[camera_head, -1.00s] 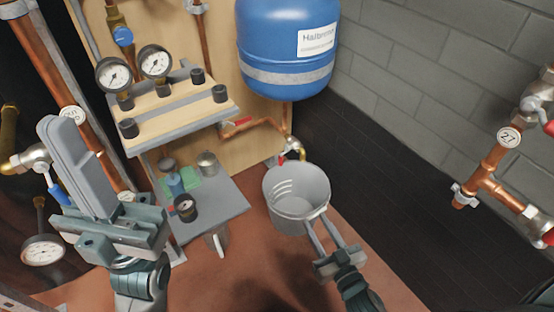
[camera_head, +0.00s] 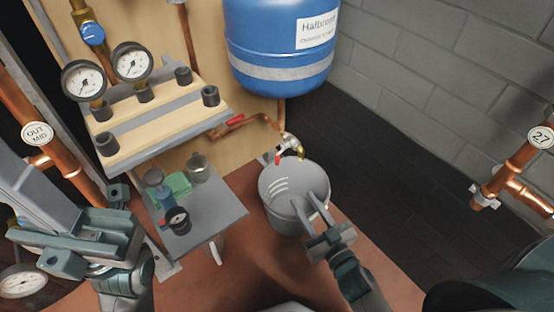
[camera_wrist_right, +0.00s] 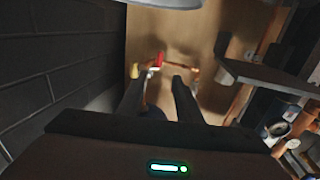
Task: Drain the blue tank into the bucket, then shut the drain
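The blue tank (camera_head: 280,45) hangs on the wooden panel. Below it a small drain valve (camera_head: 288,143) has a red handle and a brass spout; the red handle (camera_wrist_right: 159,60) also shows in the right wrist view. The grey bucket (camera_head: 283,213) stands upright on the floor beneath the spout; its contents cannot be made out. My right gripper (camera_head: 311,205) is open, fingers overlapping the bucket's right side in the head view. In the right wrist view its fingers (camera_wrist_right: 157,100) are apart, pointing towards the valve.
A copper pipe with another red handle (camera_head: 236,119) runs left of the drain valve. A grey shelf (camera_head: 215,215) with small items and a gauge block (camera_head: 150,130) stand left of the bucket.

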